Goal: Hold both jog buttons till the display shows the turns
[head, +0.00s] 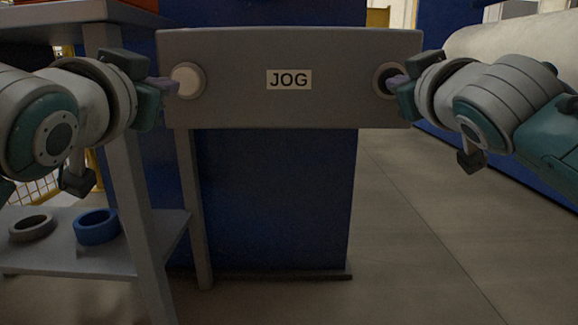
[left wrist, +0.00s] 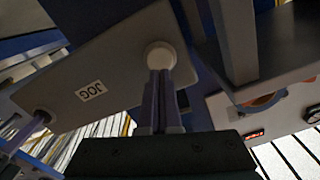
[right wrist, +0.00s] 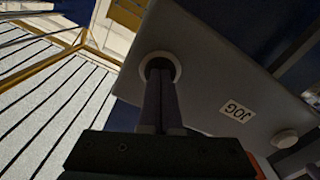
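The grey JOG panel (head: 335,60) faces me with a round button at each end. The left jog button (head: 187,80) is a cream cap; it also shows in the left wrist view (left wrist: 160,53). My left gripper (head: 168,86) is shut and empty, its fingertips at this cap; whether they touch is unclear. The right jog button (head: 381,76) shows a pale ring with a dark middle. My right gripper (head: 396,83) is shut and empty, its tips inside this ring (right wrist: 151,58), hiding the button's face. A small display (left wrist: 254,134) glows red in the left wrist view; its digits are unreadable.
A grey table frame (head: 130,180) stands at left, its lower shelf (head: 70,255) holding a grey ring (head: 32,227) and a blue ring (head: 96,227). A blue cabinet (head: 270,210) is behind the panel. A large pale roll (head: 510,40) lies at back right. The right floor is clear.

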